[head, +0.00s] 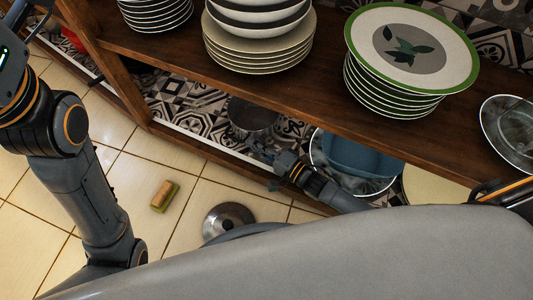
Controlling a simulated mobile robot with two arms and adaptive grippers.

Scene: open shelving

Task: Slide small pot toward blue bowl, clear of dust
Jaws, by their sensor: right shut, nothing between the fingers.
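A small dark metal pot (252,117) stands on the patterned lower level of the shelving, partly hidden by the wooden shelf board above. My right gripper (264,158) is shut and empty, just below the pot in the head view; I cannot tell whether it touches the pot. The blue bowl (362,157) is right of the gripper, inside a white-rimmed dish (317,150), and partly covered by the shelf edge. My left arm comes down on the left, but its gripper is out of sight. I cannot make out any dust.
The wooden shelf (325,95) above carries stacked bowls and plates (258,52), green-rimmed plates (458,58) and a glass-like dish (515,130). A green-and-tan block (165,195) and a metal dome-shaped object (228,219) are on the tiled floor. A wooden post (122,85) stands at left.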

